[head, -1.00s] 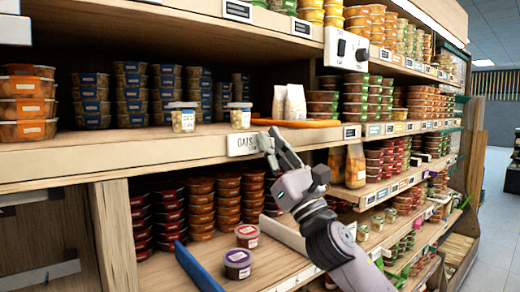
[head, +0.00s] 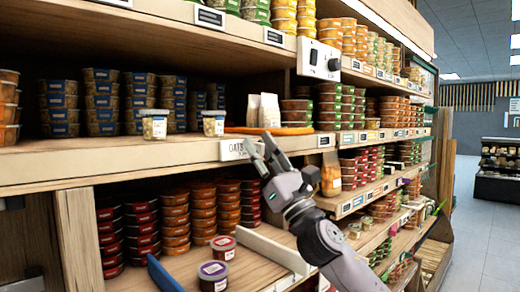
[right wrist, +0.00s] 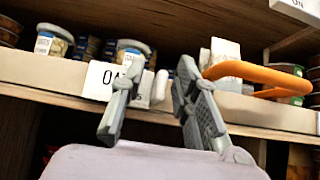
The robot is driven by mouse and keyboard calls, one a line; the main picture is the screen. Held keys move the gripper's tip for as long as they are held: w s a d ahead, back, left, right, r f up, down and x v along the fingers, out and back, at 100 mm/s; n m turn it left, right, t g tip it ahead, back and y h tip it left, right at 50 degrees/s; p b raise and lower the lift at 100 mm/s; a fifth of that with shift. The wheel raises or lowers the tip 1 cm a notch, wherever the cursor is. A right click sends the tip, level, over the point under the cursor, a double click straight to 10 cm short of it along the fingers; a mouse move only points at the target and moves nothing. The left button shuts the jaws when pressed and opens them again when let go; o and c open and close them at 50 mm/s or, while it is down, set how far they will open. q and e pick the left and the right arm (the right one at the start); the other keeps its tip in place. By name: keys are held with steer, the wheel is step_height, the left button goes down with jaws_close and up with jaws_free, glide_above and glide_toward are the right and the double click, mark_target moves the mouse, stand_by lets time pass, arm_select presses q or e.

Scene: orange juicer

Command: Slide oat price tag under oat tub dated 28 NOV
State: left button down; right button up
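The white price tag lettered "OATS" (head: 240,149) is on the front edge of the middle shelf. Two small clear tubs with pale contents, a left one (head: 155,125) and a right one (head: 213,122), stand on that shelf near the edge. Their dates are too small to read. My right gripper (head: 260,146) is open and empty at the right end of the tag. In the right wrist view, its fingers (right wrist: 153,92) are apart and the left finger covers part of the tag (right wrist: 99,79). I cannot tell whether they touch it. My left gripper is not in view.
An orange-handled object (head: 270,130) and white cartons (head: 263,110) are right of the tubs. Stacked blue-labelled tubs (head: 100,102) stand behind. Open aisle floor lies right.

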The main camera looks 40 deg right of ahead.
steer(key=shift+s+f+y, duration=0.3)
steer(key=shift+f, duration=0.15)
steer(key=v, duration=1.1)
